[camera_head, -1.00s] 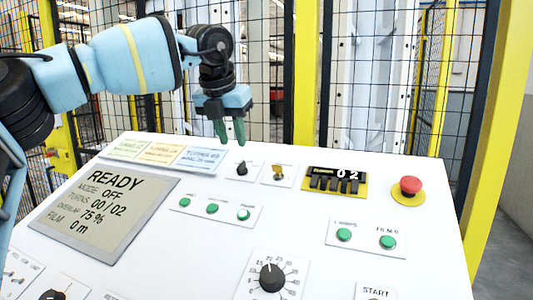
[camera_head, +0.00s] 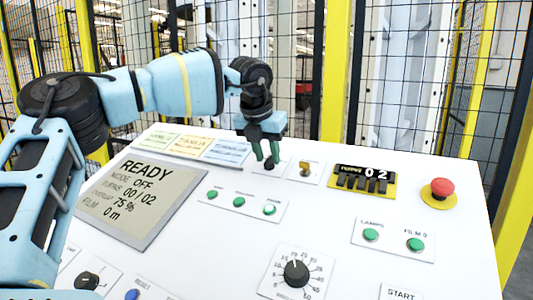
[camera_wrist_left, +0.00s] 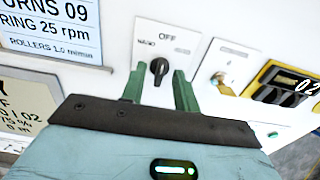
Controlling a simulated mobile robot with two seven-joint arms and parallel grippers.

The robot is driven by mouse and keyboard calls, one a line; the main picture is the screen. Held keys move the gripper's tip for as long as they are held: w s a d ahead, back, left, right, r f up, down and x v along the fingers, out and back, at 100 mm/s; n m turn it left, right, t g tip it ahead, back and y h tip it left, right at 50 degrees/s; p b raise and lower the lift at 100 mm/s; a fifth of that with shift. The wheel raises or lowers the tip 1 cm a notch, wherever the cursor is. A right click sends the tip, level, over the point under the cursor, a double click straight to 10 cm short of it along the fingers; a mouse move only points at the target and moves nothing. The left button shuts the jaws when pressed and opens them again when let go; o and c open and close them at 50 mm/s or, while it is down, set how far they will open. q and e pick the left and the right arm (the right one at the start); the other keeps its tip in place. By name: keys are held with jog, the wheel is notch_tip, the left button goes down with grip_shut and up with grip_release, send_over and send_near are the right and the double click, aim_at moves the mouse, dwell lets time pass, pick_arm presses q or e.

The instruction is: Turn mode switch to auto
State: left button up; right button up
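The mode switch is a small black rotary knob (camera_head: 269,165) on a white plate near the back of the white control panel. In the left wrist view the knob (camera_wrist_left: 159,68) points up toward the word OFF, with a label partly reading MANU to its left. The display (camera_head: 140,196) reads READY and mode OFF. My left gripper (camera_head: 266,155) points down at the knob from above. Its green fingers (camera_wrist_left: 159,88) are apart, one on each side of the knob in the wrist view. I cannot tell whether they touch it. My right gripper is not in view.
A brass key switch (camera_head: 305,168) sits just right of the knob, then a counter (camera_head: 364,180) showing 02 and a red emergency button (camera_head: 441,187). Green buttons (camera_head: 240,202) lie in front. Wire fencing stands behind the panel.

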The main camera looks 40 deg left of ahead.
pick_arm(q)
jog(key=shift+w+f, duration=0.1)
jog(key=shift+f, duration=0.15)
grip_shut()
